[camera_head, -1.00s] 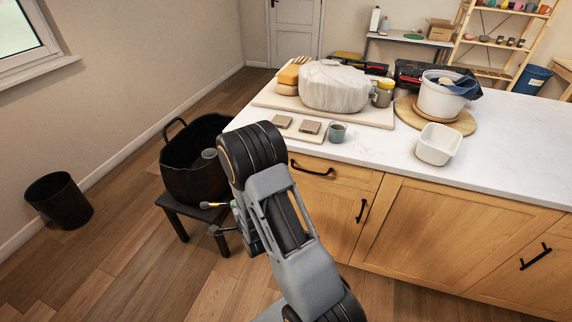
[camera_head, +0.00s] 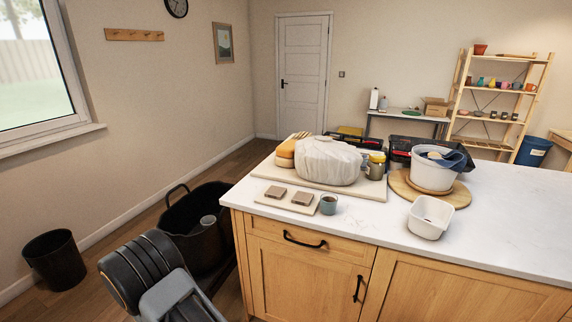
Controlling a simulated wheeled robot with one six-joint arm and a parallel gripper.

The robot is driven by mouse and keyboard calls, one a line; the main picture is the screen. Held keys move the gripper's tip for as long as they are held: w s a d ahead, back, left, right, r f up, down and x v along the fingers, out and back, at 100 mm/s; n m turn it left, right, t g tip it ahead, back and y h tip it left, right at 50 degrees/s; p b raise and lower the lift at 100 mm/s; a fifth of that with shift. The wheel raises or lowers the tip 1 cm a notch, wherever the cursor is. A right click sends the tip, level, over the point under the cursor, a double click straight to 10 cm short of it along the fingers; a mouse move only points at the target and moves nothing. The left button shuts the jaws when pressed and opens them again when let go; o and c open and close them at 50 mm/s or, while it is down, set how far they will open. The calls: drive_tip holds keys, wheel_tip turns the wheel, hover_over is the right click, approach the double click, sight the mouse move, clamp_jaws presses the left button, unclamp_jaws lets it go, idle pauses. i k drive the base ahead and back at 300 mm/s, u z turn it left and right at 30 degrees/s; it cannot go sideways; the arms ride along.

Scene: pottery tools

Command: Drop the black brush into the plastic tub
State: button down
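The black brush is not visible now. A small white rectangular tub (camera_head: 430,217), which looks like plastic, stands on the counter at the right, its opening up. A small dark spot shows inside it, too small to identify. A large black tub (camera_head: 178,222) with a loop handle stands low at the left, beyond my arm, with a grey cylindrical thing (camera_head: 208,222) in it. My arm fills the lower left, left of the counter. My gripper is out of view, so whether it holds anything is hidden.
The white counter (camera_head: 500,226) holds a wrapped clay lump (camera_head: 328,160) on a board, two small tiles, a grey-blue cup (camera_head: 328,204) and a white bucket (camera_head: 432,168) on a round wooden board. A black bin (camera_head: 55,260) stands by the left wall. The counter's front right is clear.

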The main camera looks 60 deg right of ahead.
sight(435, 235)
drive_tip(key=u, duration=0.4)
drive_tip(key=k, duration=1.2)
drive_tip(key=z, duration=0.6)
